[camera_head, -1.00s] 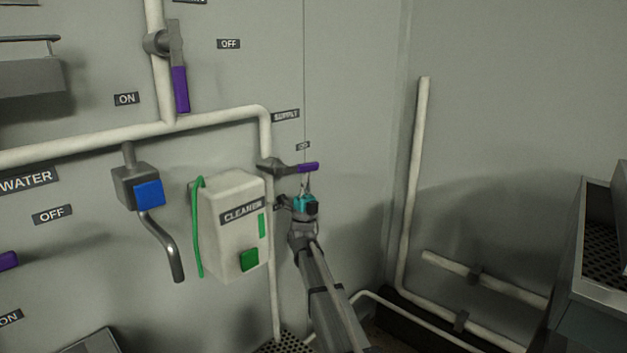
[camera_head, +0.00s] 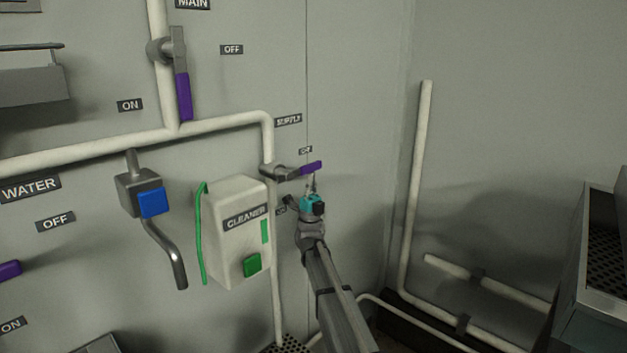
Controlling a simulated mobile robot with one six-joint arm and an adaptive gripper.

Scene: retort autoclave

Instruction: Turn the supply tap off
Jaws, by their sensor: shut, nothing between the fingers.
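The supply tap has a grey lever with a purple grip (camera_head: 311,168) on the pale pipe under the SUPPLY sign (camera_head: 288,120). Its lever points right, with its outer end tilted slightly up. A small sign (camera_head: 305,150) sits just above the lever; its word is too small to read surely. My gripper (camera_head: 314,183) is shut and empty just below the purple grip, its tips pointing up. I cannot tell whether the tips touch the lever. Another small sign (camera_head: 281,211) lies left of my gripper, too small to read.
The white CLEANER box (camera_head: 232,240) with a green hose hangs close left of my arm. The main tap (camera_head: 183,95) with a purple grip and a blue-fronted tap (camera_head: 152,202) are further left. A pipe (camera_head: 416,180) runs up the wall at right. Wall right of the lever is clear.

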